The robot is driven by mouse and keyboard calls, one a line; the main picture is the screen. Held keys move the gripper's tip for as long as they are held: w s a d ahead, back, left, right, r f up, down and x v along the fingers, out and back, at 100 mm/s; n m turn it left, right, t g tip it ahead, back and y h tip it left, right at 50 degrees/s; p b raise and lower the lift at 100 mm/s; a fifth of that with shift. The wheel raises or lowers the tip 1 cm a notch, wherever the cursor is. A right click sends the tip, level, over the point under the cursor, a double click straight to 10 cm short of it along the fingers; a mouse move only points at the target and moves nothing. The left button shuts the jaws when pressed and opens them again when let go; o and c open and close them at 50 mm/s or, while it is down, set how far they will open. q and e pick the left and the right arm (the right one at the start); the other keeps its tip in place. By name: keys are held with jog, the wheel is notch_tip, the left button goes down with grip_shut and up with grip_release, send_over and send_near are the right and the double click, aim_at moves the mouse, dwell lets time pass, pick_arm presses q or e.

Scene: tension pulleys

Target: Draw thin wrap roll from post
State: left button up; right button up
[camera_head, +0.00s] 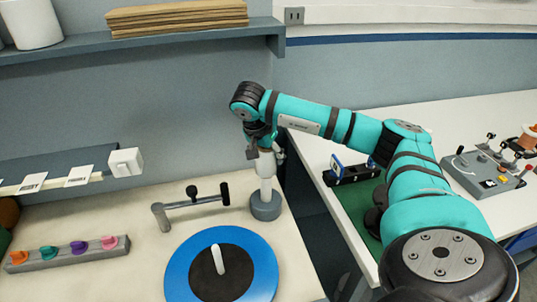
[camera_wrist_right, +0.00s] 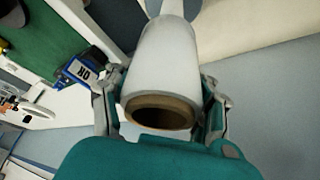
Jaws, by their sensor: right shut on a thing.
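The thin wrap roll is a white tube (camera_wrist_right: 168,62) with a brown core, between the two fingers of my right gripper (camera_wrist_right: 165,105) in the right wrist view. The gripper is shut around it. In the head view the roll (camera_head: 265,164) shows just below my right gripper (camera_head: 264,150), above a pale, narrower post (camera_head: 266,188) on a round grey base (camera_head: 265,207). The roll looks upright and in line with the post. I cannot tell how much of the post is inside the core. My left gripper is out of view.
A blue disc (camera_head: 262,262) with a dark centre and white peg lies in front of the base. A metal handle bar (camera_head: 190,204) stands to its left. A rack of coloured knobs (camera_head: 70,254) is at far left. A shelf (camera_head: 140,41) runs above. A control panel (camera_head: 480,170) sits at right.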

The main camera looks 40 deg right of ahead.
jog(key=shift+r, duration=0.1)
jog(key=shift+r+p, duration=1)
jog(key=shift+r, duration=0.2)
jog(key=shift+r, duration=0.1)
notch_tip(320, 180, up, 4)
jog(key=p, duration=0.3)
